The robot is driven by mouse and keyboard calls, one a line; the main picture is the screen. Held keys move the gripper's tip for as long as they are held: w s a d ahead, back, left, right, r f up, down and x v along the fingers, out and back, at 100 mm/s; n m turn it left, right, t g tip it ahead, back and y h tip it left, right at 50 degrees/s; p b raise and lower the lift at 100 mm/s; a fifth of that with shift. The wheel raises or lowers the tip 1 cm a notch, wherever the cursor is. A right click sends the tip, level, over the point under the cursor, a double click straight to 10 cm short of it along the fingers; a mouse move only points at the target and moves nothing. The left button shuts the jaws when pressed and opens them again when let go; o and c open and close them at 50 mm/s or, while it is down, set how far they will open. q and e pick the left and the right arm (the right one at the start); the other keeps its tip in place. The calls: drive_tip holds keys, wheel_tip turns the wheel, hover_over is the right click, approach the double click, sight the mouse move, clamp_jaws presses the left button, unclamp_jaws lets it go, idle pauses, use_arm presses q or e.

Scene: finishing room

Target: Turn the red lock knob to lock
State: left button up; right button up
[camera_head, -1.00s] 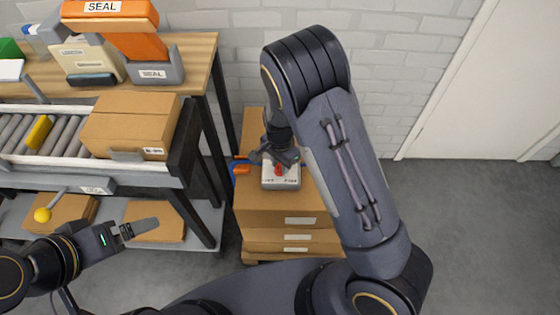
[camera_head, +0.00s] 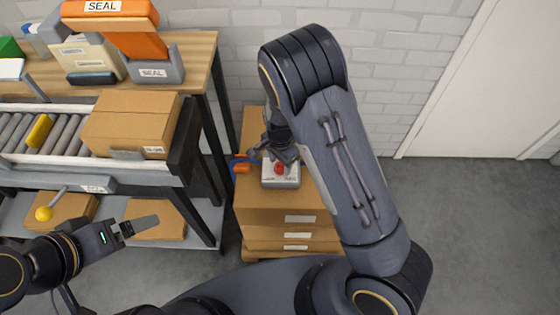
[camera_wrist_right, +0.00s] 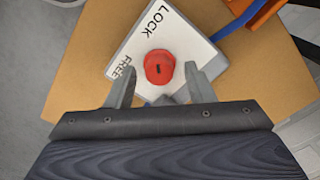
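The red lock knob (camera_wrist_right: 160,67) sits on a white plate (camera_wrist_right: 140,38) marked LOCK and FREE in the right wrist view. A short dark mark shows on the knob's top; I cannot tell which word it points to. The red knob also shows in the head view (camera_head: 279,168), on a small box on top of stacked cartons. My right gripper (camera_wrist_right: 160,74) is open, its fingers spread either side of the knob with gaps visible. In the head view my right gripper (camera_head: 281,154) is just behind the knob, partly hidden by its wrist. My left gripper (camera_head: 140,224) is away at lower left.
Stacked cartons (camera_head: 280,212) carry the lock box. An orange part with a blue cord (camera_head: 242,168) lies left of it. A roller conveyor with a carton (camera_head: 128,124) and a workbench (camera_head: 199,55) stand at left. Grey floor at right is clear.

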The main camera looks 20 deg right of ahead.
sight(280, 165)
wheel_tip(280, 165, up, 7)
drive_tip(key=shift+p, duration=0.45)
drive_tip(key=shift+r, duration=0.4)
drive_tip(key=shift+s+r, duration=0.15)
drive_tip(key=shift+r, duration=0.15)
drive_tip(key=s+d+r+n+t+y+p, duration=0.1)
drive_tip(key=s+d+r+n+y, duration=0.15)
drive_tip(key=s+r, duration=0.4)
drive_tip(key=s+d+r+n+t+y+p, duration=0.1)
drive_tip(key=s+d+r+n+y+p, duration=0.2)
drive_tip(key=r, duration=0.7)
drive_tip(key=s+d+r+n+t+h, duration=0.1)
drive_tip(key=s+r+n+t, duration=0.2)
drive_tip(key=s, duration=1)
wheel_tip(280, 165, up, 3)
drive_tip(key=shift+d+f+n+t+h, duration=0.1)
drive_tip(key=shift+d+n+t+h, duration=0.25)
drive_tip(key=shift+n, duration=0.8)
